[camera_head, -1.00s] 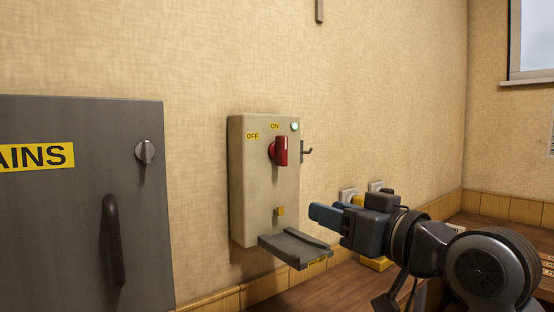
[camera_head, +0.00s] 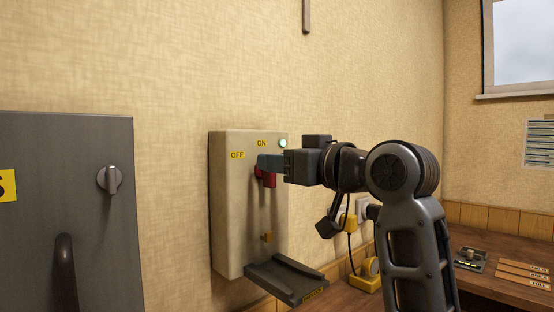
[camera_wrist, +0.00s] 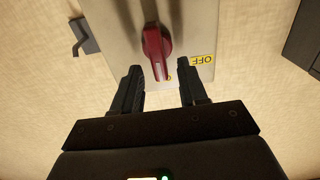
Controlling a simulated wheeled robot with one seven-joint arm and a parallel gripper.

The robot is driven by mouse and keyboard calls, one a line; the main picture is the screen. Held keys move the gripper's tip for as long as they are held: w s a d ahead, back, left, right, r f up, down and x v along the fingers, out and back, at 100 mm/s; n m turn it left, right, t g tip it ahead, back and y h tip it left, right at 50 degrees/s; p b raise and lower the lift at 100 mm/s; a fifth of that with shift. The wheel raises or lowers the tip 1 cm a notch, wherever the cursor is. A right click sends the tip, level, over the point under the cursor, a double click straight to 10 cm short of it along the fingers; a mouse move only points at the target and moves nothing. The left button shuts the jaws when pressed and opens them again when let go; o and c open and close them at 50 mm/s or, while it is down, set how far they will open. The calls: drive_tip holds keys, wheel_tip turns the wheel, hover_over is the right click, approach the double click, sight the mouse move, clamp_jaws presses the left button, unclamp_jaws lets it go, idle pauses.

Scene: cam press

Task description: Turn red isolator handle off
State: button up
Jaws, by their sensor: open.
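The red isolator handle (camera_head: 266,178) is on the front of a beige switch box (camera_head: 232,215) on the wall. In the head view my gripper (camera_head: 270,162) is in front of the handle and hides part of it. In the wrist view the handle (camera_wrist: 157,50) points along the picture's upright direction, its near end between my open fingers (camera_wrist: 160,90), and I cannot tell whether they touch it. The yellow OFF label (camera_head: 237,155) is left of the handle and the ON label (camera_head: 262,143) is above it. A pale green lamp (camera_head: 283,143) is at the box's top right.
A grey shelf (camera_head: 285,278) juts out below the box. A grey cabinet (camera_head: 85,215) with a knob and a dark handle stands at left. A wooden bench (camera_head: 490,262) is at right.

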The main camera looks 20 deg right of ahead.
drive_tip(key=shift+w+a, duration=0.15)
drive_tip(key=shift+w, duration=0.3)
clamp_jaws()
